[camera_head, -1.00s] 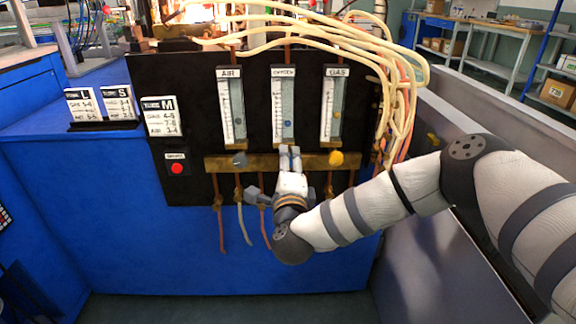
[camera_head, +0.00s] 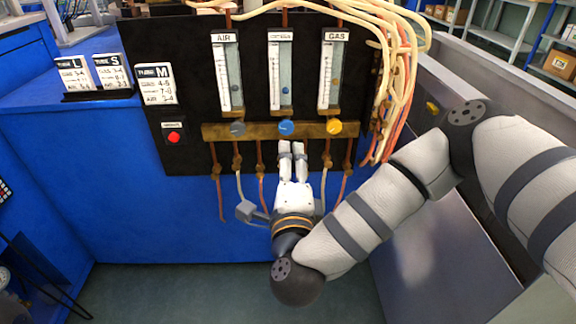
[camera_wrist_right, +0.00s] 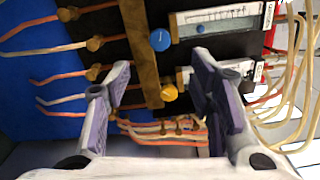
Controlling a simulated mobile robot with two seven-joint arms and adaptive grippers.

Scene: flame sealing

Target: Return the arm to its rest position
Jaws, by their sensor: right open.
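My right gripper (camera_head: 292,150) is in the middle of the head view, just below the brass bar (camera_head: 262,131) of the black gas panel. Its fingers point up at the panel and stand apart from the blue oxygen knob (camera_head: 286,128). In the right wrist view the two fingers (camera_wrist_right: 160,95) are spread with nothing between them. The blue knob (camera_wrist_right: 160,39) and the yellow gas knob (camera_wrist_right: 169,92) show beyond them. The grey air knob (camera_head: 237,128) is at the left of the bar. My left gripper is not in view.
Three flow meters, air (camera_head: 229,75), oxygen (camera_head: 281,75) and gas (camera_head: 331,75), stand above the bar. Pale hoses (camera_head: 395,70) hang at the panel's right. A red button (camera_head: 173,137) is at lower left. Label cards (camera_head: 155,84) stand left. Floor shows below the blue cabinet (camera_head: 120,190).

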